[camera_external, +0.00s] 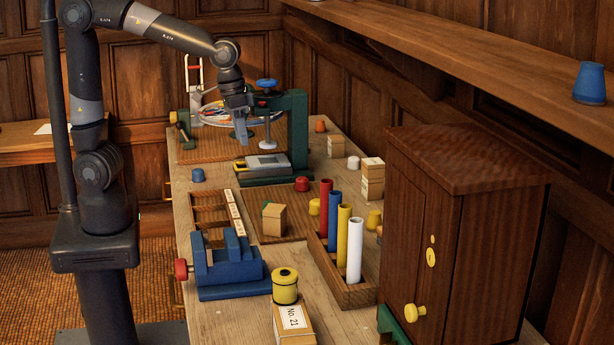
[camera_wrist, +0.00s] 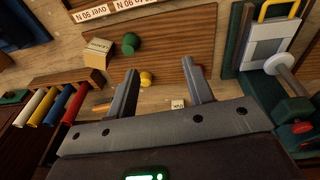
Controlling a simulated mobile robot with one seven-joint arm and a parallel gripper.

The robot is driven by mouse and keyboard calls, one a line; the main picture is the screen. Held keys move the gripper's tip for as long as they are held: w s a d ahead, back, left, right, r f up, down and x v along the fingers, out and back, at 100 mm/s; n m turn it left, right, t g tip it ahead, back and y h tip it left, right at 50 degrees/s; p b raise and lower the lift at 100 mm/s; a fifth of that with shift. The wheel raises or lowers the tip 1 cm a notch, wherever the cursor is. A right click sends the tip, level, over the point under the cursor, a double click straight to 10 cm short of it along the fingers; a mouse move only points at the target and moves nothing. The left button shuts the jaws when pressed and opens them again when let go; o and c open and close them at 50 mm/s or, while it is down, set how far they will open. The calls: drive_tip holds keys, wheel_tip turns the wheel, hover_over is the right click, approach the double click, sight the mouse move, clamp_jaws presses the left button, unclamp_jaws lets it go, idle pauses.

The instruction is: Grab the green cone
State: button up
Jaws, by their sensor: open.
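A small green piece, likely the green cone (camera_wrist: 131,43), lies on the brown mat (camera_wrist: 172,38) in the wrist view, right beside a small tan box (camera_wrist: 97,52). Its exact shape is hard to tell. In the external view only a sliver of green (camera_external: 265,204) shows by the tan box (camera_external: 275,221), which hides most of it. My gripper (camera_external: 241,138) hangs well above the table, behind the box and apart from the green piece. In the wrist view my gripper (camera_wrist: 160,68) is open and empty, and the green piece appears beyond the left fingertip.
A blue vise (camera_external: 230,268), a rack of coloured tubes (camera_external: 352,293) and a dark cabinet (camera_external: 460,240) stand nearer the camera. A green press (camera_external: 297,130) stands beside my gripper. Small red (camera_external: 302,184) and yellow (camera_wrist: 146,78) pieces lie near the mat.

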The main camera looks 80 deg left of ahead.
drive_tip(key=g, duration=0.2)
approach(268, 202)
drive_tip(key=shift+w+d+f+y, duration=0.2)
drive_tip(key=shift+d+f+y, duration=0.05)
drive_tip(key=shift+d+y, duration=0.15)
drive_tip(key=f, duration=1)
drive_tip(key=shift+s+f, duration=0.25)
drive_tip(key=shift+f, duration=0.15)
drive_tip(key=c, duration=0.8)
drive_tip(key=shift+o, duration=0.2)
drive_tip(key=shift+r, duration=0.1)
